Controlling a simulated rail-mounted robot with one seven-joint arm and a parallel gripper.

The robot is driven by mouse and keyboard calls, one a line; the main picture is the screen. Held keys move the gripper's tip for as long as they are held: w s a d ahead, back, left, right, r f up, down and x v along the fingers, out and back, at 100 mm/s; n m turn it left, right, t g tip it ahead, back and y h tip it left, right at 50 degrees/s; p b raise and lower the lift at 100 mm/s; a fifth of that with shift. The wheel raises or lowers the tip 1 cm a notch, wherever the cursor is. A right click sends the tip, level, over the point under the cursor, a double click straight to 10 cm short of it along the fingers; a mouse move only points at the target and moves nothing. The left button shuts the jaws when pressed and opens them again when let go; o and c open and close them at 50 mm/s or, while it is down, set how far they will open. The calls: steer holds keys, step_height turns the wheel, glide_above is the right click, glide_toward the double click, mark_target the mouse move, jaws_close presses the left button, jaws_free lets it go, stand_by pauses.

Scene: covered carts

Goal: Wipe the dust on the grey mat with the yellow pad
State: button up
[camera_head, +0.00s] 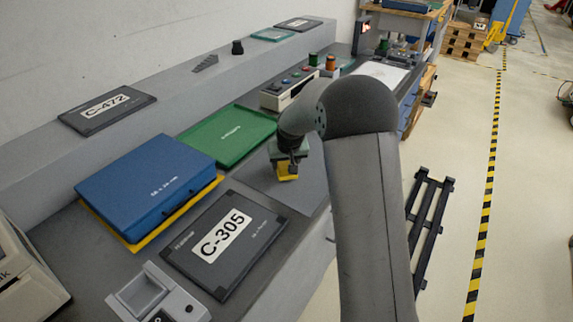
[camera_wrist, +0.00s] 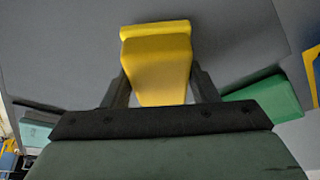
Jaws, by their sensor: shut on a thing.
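The yellow pad (camera_head: 287,171) is at the end of my arm, over the grey mat (camera_head: 310,187). In the wrist view the yellow pad (camera_wrist: 157,70) sits between the two dark fingers of my gripper (camera_wrist: 160,90), which is shut on it. The pad is at or just above the mat; I cannot tell whether they touch. The grey mat lies flat on the bench, partly hidden behind my arm. No dust can be made out on its visible part.
A green folder (camera_head: 230,137) lies behind and left of the mat. A dark C-305 panel (camera_head: 190,241) lies in front, beside a blue case (camera_head: 150,185) on a yellow sheet (camera_head: 205,196). A button box (camera_head: 290,88) stands behind. The floor to the right is mostly open.

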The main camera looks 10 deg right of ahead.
steer(key=shift+d+r, duration=0.15)
steer(key=shift+r, duration=0.75)
steer(key=shift+r+p, duration=1.55)
steer(key=shift+r, duration=1)
